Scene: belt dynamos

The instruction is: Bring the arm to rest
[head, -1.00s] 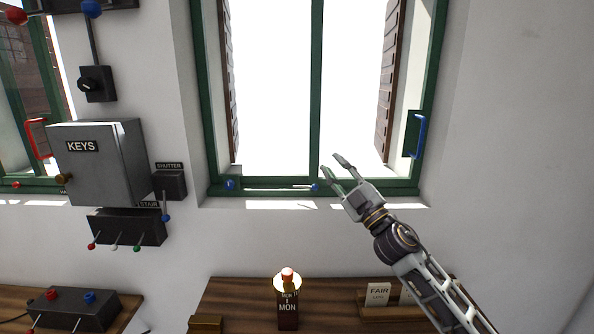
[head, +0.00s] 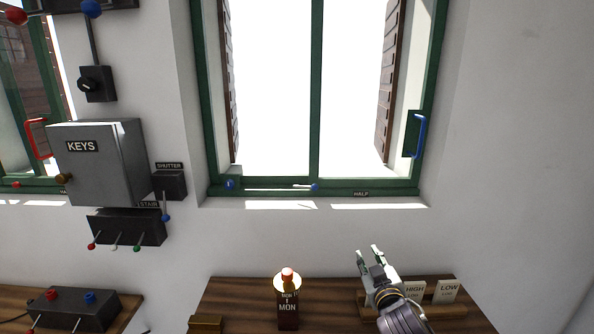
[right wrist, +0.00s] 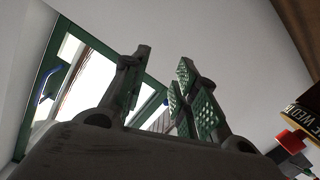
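My right gripper (head: 371,254) is in front of the wall below the window, over the right part of the wooden shelf (head: 237,296) in the head view. Its green-padded fingers stand apart with nothing between them, as the right wrist view (right wrist: 158,95) also shows. It partly hides the cards behind it. My left gripper is not in view.
A green-framed window (head: 316,100) with a blue handle (head: 420,136) is above. A card marked LOW (head: 448,290) stands at right. A grey KEYS box (head: 100,165) hangs at left.

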